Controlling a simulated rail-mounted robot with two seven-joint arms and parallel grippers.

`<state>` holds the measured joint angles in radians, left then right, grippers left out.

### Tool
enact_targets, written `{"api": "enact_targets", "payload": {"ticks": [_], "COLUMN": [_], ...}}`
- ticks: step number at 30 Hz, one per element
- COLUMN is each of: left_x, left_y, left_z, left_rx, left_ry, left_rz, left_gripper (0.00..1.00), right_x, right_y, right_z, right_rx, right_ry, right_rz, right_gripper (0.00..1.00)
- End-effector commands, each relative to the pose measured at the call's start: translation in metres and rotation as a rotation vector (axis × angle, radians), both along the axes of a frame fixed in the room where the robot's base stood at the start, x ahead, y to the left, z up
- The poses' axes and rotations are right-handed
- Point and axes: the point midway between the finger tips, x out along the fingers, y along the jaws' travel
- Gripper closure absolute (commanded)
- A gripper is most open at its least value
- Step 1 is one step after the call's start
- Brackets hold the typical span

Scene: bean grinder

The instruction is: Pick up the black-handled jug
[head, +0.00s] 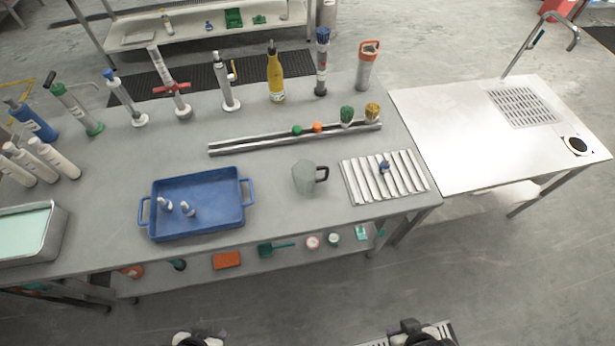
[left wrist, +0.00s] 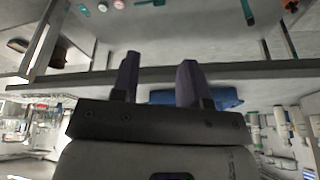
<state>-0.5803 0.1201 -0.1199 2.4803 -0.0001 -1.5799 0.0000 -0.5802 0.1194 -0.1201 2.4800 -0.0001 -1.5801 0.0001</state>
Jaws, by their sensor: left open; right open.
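The black-handled jug (head: 303,178) is a translucent grey jug standing upright on the grey table, left of a ridged metal rack. Its black handle (head: 322,174) points right. In the left wrist view, my left gripper (left wrist: 157,72) shows two dark fingers apart with nothing between them. In the head view, parts of my left arm's end (head: 195,339) and my right arm's end (head: 412,330) show at the bottom edge, in front of the table and well away from the jug. Their fingers are not clear there. I cannot make out the jug in the left wrist view.
A blue tray (head: 198,226) with two small fittings lies left of the jug. The ridged rack (head: 350,184) with a small blue-topped piece is close on the right. A metal rail (head: 235,149) lies behind. Bottles and tools stand farther back. A lower shelf runs under the front edge.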

Motion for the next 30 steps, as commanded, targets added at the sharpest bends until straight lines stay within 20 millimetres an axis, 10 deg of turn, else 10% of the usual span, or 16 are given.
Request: {"api": "enact_targets", "payload": {"ticks": [11, 30], "left_x": [0.0001, 0.0001], "left_y": [-0.0001, -0.0001], "left_z": [-0.0001, -0.0001], "left_rx": [0.000, 0.000], "left_ry": [0.000, 0.000], "left_rz": [0.000, 0.000], "left_gripper": [0.58, 0.00], "right_x": [0.0001, 0.0002], "right_y": [0.0000, 0.0000], "right_z": [0.0000, 0.0001], "right_rx": [0.000, 0.000], "right_ry": [0.000, 0.000], "right_rz": [0.000, 0.000], "right_gripper": [0.57, 0.57]}}
